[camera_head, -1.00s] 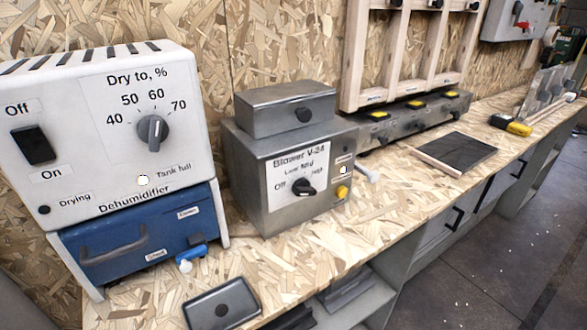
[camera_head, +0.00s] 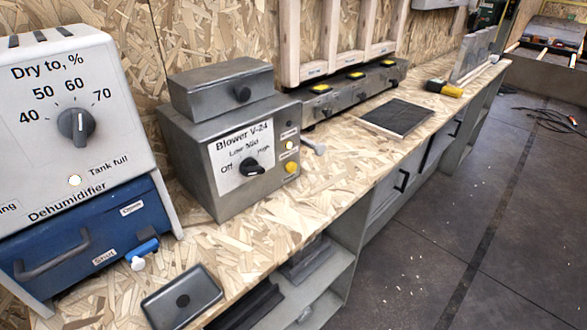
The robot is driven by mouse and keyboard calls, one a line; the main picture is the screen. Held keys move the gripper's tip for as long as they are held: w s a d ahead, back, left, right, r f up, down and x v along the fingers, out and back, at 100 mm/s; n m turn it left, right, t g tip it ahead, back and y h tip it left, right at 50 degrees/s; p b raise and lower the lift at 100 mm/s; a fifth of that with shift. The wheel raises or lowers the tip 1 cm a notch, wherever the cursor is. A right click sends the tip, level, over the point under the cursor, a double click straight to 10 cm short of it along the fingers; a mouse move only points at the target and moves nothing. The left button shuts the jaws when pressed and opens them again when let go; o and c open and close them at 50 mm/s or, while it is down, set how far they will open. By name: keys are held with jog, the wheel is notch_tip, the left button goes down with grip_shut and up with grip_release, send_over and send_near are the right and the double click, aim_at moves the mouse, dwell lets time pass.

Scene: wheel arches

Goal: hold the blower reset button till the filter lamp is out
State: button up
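The blower (camera_head: 190,180) is a grey metal box labelled "Blower V-24", standing on the workbench left of the picture's middle. Its black dial (camera_head: 251,167) sits on a white plate with Off, Low, Mid and High marks. On the right of its front, a small round lamp (camera_head: 289,145) looks bright, pale yellow. Just below it is a yellow round button (camera_head: 291,167). The small labels beside them are too small to read. My gripper is not in view, and nothing touches the button.
A white dehumidifier (camera_head: 130,150) with a blue tank drawer (camera_head: 85,245) stands left of the blower. A grey tray (camera_head: 182,298) lies at the bench's front edge. A dark flat panel (camera_head: 397,117) lies farther right. Open floor (camera_head: 430,225) runs along the bench.

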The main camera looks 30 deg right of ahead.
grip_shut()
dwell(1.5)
